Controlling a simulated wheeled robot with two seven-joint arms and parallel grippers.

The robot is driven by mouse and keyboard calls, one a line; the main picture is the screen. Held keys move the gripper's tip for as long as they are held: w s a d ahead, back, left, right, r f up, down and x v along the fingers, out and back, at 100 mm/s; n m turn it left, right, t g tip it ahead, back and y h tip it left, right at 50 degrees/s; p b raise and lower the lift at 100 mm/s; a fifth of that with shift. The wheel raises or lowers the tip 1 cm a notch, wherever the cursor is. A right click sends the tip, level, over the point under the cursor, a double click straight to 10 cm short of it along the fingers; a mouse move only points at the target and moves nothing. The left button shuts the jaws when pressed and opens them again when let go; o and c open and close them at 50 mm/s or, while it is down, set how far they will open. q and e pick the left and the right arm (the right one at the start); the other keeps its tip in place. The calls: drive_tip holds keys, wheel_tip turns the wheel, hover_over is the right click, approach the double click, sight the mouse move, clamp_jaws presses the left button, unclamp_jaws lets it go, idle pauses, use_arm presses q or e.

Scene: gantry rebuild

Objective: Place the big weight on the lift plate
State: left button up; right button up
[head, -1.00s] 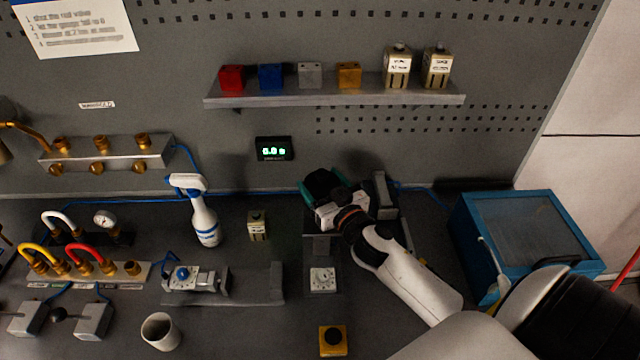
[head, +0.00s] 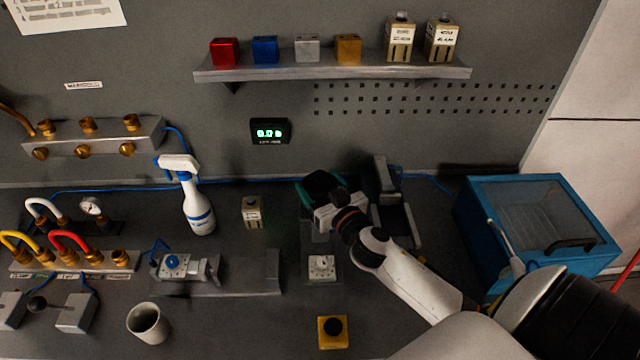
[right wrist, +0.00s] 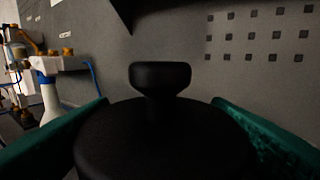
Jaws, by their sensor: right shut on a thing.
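My right gripper (head: 320,184) is shut on a black, round weight with a knob on top. The weight (right wrist: 160,130) fills the middle of the right wrist view, between the green finger pads, and looks upright. In the head view my gripper and wrist cover most of it, and it is over the bench, behind the white dial box (head: 321,267). I cannot tell whether its underside touches anything. No lift plate can be made out with certainty; the area below the gripper is partly hidden. My left gripper is not in view.
A grey stand (head: 385,180) is close to the right of my gripper. A small labelled weight (head: 252,212) and a spray bottle (head: 198,205) stand to the left. A blue box (head: 540,225) is at the right. A shelf (head: 335,73) with blocks is above.

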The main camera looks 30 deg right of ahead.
drive_tip(key=shift+r, duration=0.45)
drive_tip(key=o, duration=1.7)
drive_tip(key=shift+f, duration=0.45)
drive_tip(key=o, duration=0.3)
drive_tip(key=shift+s+a, duration=0.1)
drive_tip(key=shift+s, duration=0.05)
drive_tip(key=shift+s+r, duration=0.1)
drive_tip(key=shift+r, duration=0.05)
drive_tip(key=shift+s+f, duration=0.2)
drive_tip(key=shift+s, duration=0.1)
drive_tip(key=s+b, duration=0.1)
drive_tip(key=s, duration=0.2)
drive_tip(key=s+b, duration=0.1)
drive_tip(key=s, duration=0.3)
drive_tip(key=s+a+b, duration=0.1)
drive_tip(key=s+b, duration=0.1)
drive_tip(key=s, duration=0.2)
drive_tip(key=shift+s+r, duration=0.15)
drive_tip(key=shift+r, duration=0.1)
